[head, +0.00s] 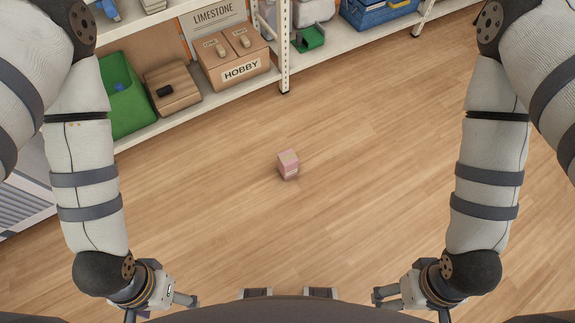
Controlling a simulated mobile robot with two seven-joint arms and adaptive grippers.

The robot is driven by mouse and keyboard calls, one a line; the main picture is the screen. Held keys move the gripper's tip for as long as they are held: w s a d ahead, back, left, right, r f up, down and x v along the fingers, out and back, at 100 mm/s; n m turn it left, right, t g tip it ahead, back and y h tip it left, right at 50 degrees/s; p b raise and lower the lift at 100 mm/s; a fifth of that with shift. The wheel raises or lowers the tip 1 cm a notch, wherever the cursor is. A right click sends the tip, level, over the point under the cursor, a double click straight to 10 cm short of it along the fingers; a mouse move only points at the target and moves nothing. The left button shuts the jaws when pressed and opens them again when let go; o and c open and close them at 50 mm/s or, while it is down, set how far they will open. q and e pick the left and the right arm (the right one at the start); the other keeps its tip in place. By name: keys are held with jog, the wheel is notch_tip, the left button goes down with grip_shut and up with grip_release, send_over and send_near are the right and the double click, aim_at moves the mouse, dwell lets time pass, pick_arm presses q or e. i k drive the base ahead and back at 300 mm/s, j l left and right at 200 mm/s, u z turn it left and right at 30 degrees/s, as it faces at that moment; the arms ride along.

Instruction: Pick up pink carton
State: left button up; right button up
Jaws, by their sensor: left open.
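A small pink carton (287,165) sits on the wooden floor near the middle of the head view, standing alone. My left gripper (192,300) is at the lower left, close to my body, open and empty. My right gripper (378,297) is at the lower right, also near my body; its fingers are small in the picture and I cannot tell whether it is open. Both grippers are well apart from the carton.
A shelf unit runs along the back. It holds a green bin (128,100), a wooden box (172,88), a cardboard box (232,66) labelled HOBBY, a small green tray (308,39) and a blue container (378,12). The floor (370,150) around the carton is clear.

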aim_at(288, 162)
jog(key=i+l+u, duration=0.25)
jog(key=u, duration=0.2)
jog(key=i+l+u, duration=0.5)
jog(key=k+j, duration=0.05)
jog(key=k, duration=0.05)
